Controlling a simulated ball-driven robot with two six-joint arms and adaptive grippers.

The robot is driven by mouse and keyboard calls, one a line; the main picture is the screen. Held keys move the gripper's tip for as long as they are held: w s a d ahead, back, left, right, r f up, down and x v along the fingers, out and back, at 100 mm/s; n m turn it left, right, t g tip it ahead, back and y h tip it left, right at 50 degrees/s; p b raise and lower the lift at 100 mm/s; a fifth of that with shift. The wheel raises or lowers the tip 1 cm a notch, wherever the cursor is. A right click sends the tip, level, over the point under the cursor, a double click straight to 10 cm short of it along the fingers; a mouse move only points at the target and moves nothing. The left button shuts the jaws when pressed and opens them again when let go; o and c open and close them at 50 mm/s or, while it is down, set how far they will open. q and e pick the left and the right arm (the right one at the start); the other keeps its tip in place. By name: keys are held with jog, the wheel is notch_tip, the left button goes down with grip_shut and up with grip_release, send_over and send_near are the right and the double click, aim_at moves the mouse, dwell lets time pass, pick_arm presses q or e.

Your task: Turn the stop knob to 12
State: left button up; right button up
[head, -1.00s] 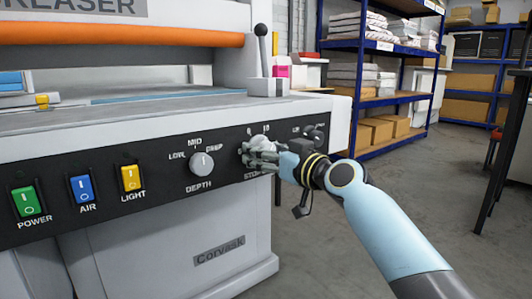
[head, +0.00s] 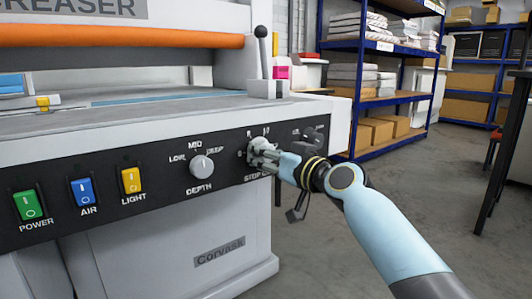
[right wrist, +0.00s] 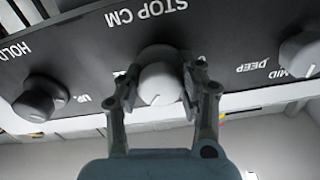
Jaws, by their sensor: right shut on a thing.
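The stop knob (right wrist: 157,84) is a light grey round knob on the dark control panel (head: 100,183), below the upside-down "STOP CM" label in the right wrist view. My right gripper (right wrist: 160,76) is shut on it, with one finger on each side. In the head view my right gripper (head: 262,153) covers most of the knob and its scale, so the number it points to cannot be read. A small mark shows on the knob's face in the right wrist view. My left gripper is not in view.
The depth knob (head: 202,167) is left of the stop knob, with green, blue and yellow switches further left. A hold knob (right wrist: 40,98) is on its other side. A lever (head: 263,50) rises above the panel.

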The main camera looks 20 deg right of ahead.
jog(key=m+p, duration=0.1)
jog(key=m, duration=0.4)
jog(key=shift+a+m+p, duration=0.1)
jog(key=shift+m+p, duration=0.2)
jog(key=shift+p, duration=0.05)
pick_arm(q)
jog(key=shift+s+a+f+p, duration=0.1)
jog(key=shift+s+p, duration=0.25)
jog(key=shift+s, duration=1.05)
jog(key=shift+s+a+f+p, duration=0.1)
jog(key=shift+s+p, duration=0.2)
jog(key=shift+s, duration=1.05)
pick_arm(e)
jog(key=shift+m, duration=2.1)
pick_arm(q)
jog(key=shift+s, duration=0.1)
pick_arm(e)
jog(key=o, duration=1.2)
jog(key=shift+s, duration=0.3)
jog(key=v, duration=1.1)
jog(key=shift+s, duration=0.25)
